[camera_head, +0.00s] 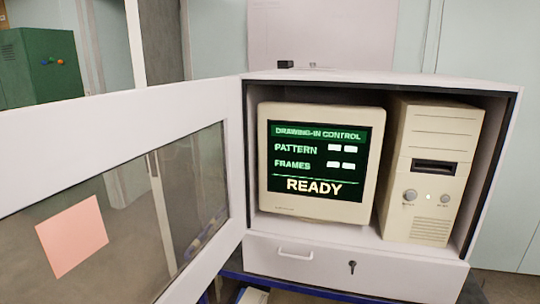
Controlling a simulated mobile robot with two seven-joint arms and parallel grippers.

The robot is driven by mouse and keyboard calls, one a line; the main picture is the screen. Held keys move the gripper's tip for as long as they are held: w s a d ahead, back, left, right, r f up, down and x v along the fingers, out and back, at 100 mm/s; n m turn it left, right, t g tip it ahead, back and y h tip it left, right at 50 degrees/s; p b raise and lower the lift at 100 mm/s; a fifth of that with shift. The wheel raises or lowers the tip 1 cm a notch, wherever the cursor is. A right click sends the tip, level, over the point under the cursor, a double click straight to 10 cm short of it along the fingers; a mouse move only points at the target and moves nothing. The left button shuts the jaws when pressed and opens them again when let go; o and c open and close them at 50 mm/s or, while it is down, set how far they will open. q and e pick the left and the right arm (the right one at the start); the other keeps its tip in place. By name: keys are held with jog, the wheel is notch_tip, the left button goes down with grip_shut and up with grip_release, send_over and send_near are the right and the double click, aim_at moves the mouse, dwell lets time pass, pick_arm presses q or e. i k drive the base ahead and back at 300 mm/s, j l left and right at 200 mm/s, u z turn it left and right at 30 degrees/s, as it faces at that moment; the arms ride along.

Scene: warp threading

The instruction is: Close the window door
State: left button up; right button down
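The window door (236,165) is a white frame around a clear pane, with a pink paper square (71,235) on the pane. It is hinged at the left side of the white cabinet (355,265) and stands wide open, reaching toward the left and near side of the view. Inside the open cabinet are a beige monitor (318,160) showing "READY" and a beige computer tower (432,170). Neither of my grippers is in view.
Below the compartment is a drawer with a handle (295,254) and a key (351,267) in its front. The cabinet rests on a blue stand (300,287). A green cabinet (40,65) stands at the back left. The space before the opening looks clear.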

aim_at(47, 150)
jog(key=j+z, duration=0.2)
jog(key=j, duration=0.25)
jog(key=j+z, duration=0.25)
jog(key=j, duration=0.2)
jog(key=k+j+z, duration=0.2)
jog(key=j, duration=0.25)
jog(key=j+z, duration=0.2)
jog(key=j, duration=0.3)
jog(key=k+j+z, duration=0.25)
jog(key=j, duration=0.15)
jog(key=k+z, duration=0.1)
jog(key=k+l, duration=0.05)
jog(key=k, duration=0.05)
